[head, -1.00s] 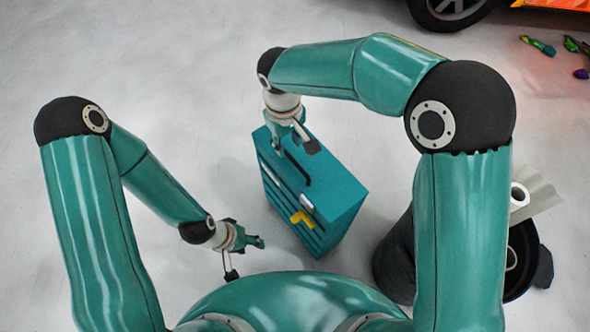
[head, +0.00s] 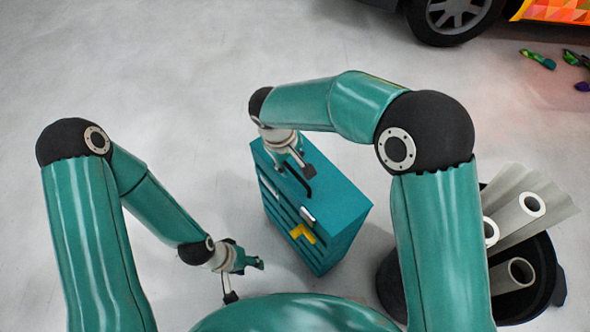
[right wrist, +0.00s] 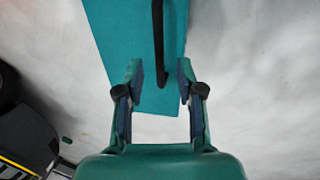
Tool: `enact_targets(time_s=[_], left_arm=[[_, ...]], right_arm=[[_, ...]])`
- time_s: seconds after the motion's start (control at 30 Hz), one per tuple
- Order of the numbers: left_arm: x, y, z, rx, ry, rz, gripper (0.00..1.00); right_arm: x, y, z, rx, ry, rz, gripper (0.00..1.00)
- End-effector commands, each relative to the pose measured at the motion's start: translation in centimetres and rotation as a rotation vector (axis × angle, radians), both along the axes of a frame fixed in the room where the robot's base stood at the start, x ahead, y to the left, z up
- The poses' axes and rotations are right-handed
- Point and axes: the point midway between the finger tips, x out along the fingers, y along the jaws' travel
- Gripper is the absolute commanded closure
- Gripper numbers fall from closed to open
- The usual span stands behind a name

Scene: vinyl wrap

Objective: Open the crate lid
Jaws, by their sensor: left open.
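The teal crate (head: 335,225) stands on the floor in the middle of the head view. Its flat top lid (head: 335,197) has a black bar handle (head: 300,183), and the lid looks closed. My right gripper (head: 297,170) is over the far end of the lid, close to the handle. My left gripper (head: 245,280) is open and empty, low and left of the crate's near end.
A yellow tool (head: 303,234) and a white item (head: 308,214) are on the crate's left side. A black bin (head: 545,285) with several pale rolls (head: 532,204) stands at the right. A car wheel (head: 450,18) is at the top right. Floor on the left is clear.

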Motion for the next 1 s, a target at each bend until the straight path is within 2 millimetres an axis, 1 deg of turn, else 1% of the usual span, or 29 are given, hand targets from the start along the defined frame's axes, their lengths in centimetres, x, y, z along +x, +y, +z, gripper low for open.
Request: enact_targets(time_s=[0.03,0.2,0.33,0.6,0.67,0.83,1.0], left_arm=[[0.0,0.0,-0.3,0.0,0.0,0.0,0.5],[0.0,0.0,-0.6,0.0,0.0,0.0,0.5],[0.0,0.0,-0.6,0.0,0.0,0.0,0.5],[0.0,0.0,-0.6,0.0,0.0,0.0,0.5],[0.0,0.0,-0.6,0.0,0.0,0.0,0.5],[0.0,0.0,-0.6,0.0,0.0,0.0,0.5],[0.0,0.0,-0.6,0.0,0.0,0.0,0.5]], right_arm=[[0.0,-0.2,-1.1,-0.002,0.003,-0.002,0.63],[0.3,-0.5,-2.8,-0.001,0.002,0.0,0.63],[0.4,-0.6,-3.3,0.001,-0.001,0.0,0.63],[0.4,-0.6,-3.4,0.0,0.0,-0.001,0.63],[0.4,-0.6,-3.4,0.0,0.0,-0.001,0.71],[0.4,-0.6,-3.4,0.0,0.0,-0.002,0.99],[0.4,-0.6,-3.4,0.0,0.0,-0.002,1.0]])
